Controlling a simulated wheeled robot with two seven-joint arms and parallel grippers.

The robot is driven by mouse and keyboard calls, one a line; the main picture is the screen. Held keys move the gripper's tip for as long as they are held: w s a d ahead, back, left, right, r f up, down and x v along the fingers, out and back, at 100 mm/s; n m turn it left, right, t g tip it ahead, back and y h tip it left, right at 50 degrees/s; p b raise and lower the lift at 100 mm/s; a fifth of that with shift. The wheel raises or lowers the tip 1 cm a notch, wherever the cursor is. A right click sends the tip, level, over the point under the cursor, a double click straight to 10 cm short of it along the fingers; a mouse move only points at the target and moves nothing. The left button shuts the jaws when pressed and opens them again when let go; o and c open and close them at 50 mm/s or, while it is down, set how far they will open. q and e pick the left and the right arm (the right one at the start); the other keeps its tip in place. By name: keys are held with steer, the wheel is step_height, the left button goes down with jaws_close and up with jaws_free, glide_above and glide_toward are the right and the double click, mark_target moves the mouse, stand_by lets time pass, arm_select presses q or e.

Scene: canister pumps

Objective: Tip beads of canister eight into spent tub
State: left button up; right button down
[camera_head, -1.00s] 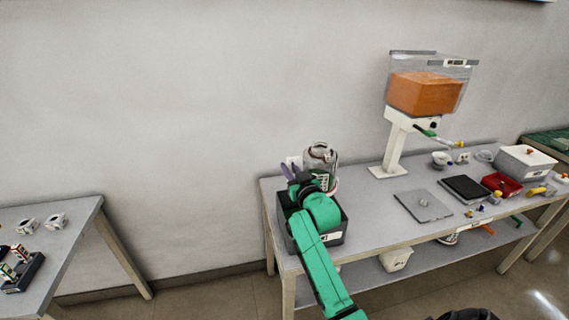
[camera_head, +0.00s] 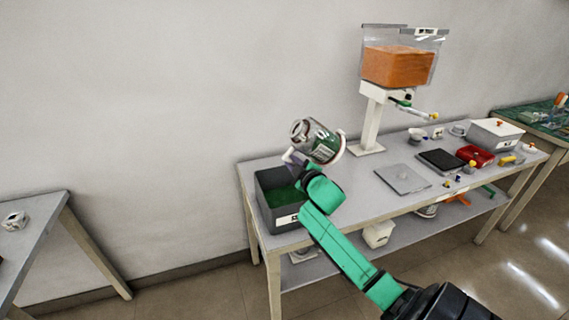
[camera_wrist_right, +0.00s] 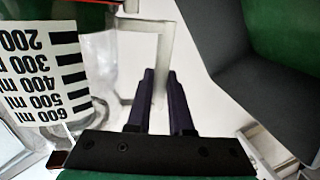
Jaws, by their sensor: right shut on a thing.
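A clear canister (camera_head: 322,143) with a printed scale and some green inside is held in the air, tilted with its open end to the upper left. My right gripper (camera_head: 292,157) is shut on its handle; in the right wrist view the purple fingers (camera_wrist_right: 160,95) close around the grey handle (camera_wrist_right: 163,50), beside the canister (camera_wrist_right: 105,65). A dark grey tub (camera_head: 285,222) stands below and left of it at the bench's left end, with green beads (camera_head: 283,199) inside. The tub also shows in the right wrist view (camera_wrist_right: 245,75). No canister number is readable.
A grey plate (camera_head: 402,179), a black pad (camera_head: 440,162), a red tray (camera_head: 475,155) and a white box (camera_head: 496,134) lie to the right.

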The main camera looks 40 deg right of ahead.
steer(key=d+f+n+b, duration=0.1)
steer(key=s+d+f+n+h+b, duration=0.1)
steer(key=d+n, duration=0.1)
steer(key=s+d+f+n+g+b, duration=0.1)
steer(key=b, duration=0.1)
steer(key=shift+d+f+n+h, duration=0.2)
steer(key=shift+f+n+h, duration=0.1)
steer(key=shift+f+n, duration=0.1)
steer(key=d+n+p, duration=0.1)
steer(key=n, duration=0.1)
steer(key=s+d+r+n+h+p, duration=0.1)
steer(key=n, duration=0.1)
steer(key=d+r+n+p, duration=0.1)
steer(key=n, duration=0.1)
steer(key=shift+s+d+r+g+h, duration=0.1)
steer(key=shift+s+d+g+h, duration=0.2)
steer(key=shift+h, duration=0.1)
steer(key=shift+n, duration=0.3)
